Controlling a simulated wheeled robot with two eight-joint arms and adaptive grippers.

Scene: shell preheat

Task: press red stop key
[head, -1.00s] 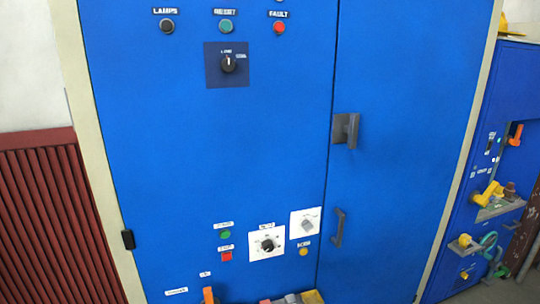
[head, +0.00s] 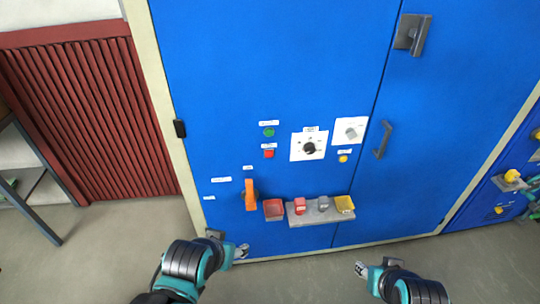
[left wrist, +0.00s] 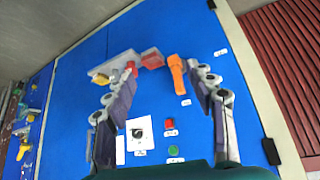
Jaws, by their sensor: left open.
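An orange handle (head: 250,194), a red bin (head: 274,209) and a grey shelf (head: 310,217) with small items stick out below the key. A black dial (head: 309,147) and yellow button (head: 343,159) are to its right. The door left of the key is mostly bare.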

